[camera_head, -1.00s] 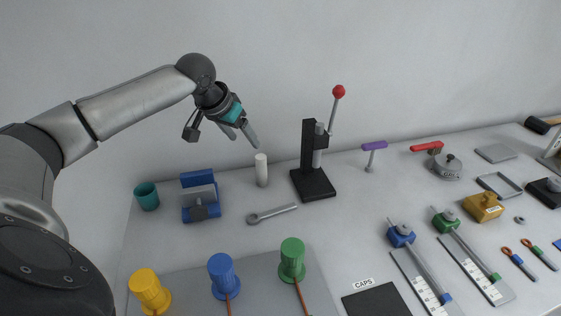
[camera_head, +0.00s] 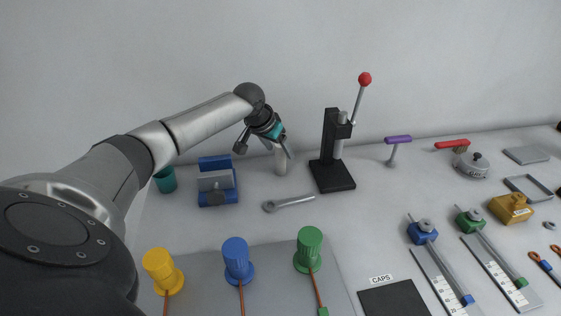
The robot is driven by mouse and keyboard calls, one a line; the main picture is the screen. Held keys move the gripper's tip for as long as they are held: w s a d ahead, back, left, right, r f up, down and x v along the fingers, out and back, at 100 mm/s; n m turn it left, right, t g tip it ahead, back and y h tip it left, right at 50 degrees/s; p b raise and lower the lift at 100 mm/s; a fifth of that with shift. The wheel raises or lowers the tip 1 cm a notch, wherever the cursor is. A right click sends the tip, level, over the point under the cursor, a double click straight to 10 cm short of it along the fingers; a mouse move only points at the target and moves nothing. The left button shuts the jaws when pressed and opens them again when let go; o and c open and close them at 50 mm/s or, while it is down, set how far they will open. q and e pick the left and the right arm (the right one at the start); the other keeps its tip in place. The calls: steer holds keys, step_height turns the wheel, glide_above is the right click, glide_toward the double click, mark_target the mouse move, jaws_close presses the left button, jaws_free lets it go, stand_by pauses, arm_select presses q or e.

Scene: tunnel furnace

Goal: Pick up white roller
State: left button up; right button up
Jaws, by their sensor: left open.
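The white roller (camera_head: 281,165) stands upright on the table near the back wall, left of the black press. My left gripper (camera_head: 282,152) is open at the roller's upper part. Its fingers overlap the roller's top in the picture and partly hide it. I cannot tell whether they touch it or are just in front of it. My right gripper is not in view.
A black press (camera_head: 333,165) with a red-knobbed lever stands close right of the roller. A blue and grey fixture (camera_head: 216,184) and a teal cup (camera_head: 165,181) are to the left. A wrench (camera_head: 289,203) lies in front.

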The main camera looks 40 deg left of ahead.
arm_select(q)
steer(key=shift+x, duration=1.15)
jaws_close()
